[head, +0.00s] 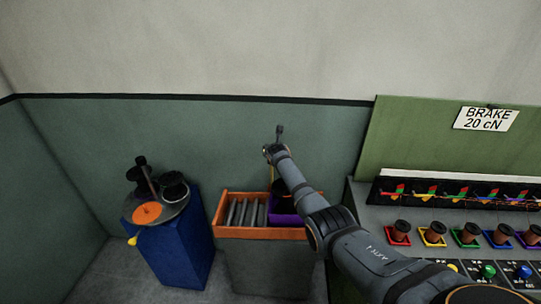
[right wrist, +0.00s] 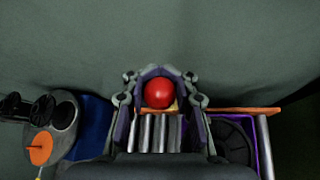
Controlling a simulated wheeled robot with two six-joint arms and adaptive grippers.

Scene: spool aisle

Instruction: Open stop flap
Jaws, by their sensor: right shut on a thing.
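My right gripper (right wrist: 158,82) is shut on a red ball (right wrist: 158,93), which sits between its two fingers in the right wrist view. A small yellowish piece shows just below the ball; whether it joins the ball is unclear. In the head view my right arm reaches from the lower right over an orange crate (head: 257,232), and its gripper end hides what it holds. The crate contains grey metal rods (head: 243,212) and, at its right, a purple bin (head: 285,217) with a dark round thing (right wrist: 232,140) in it. No stop flap can be clearly made out. My left gripper is not in view.
A blue stand (head: 178,258) with a round plate, dark reels and an orange disc (head: 146,212) is left of the crate. A grey bench (head: 420,222) with several coloured spool holders and buttons stands at the right, below a "BRAKE 20 cN" sign (head: 486,118). The wall is close behind.

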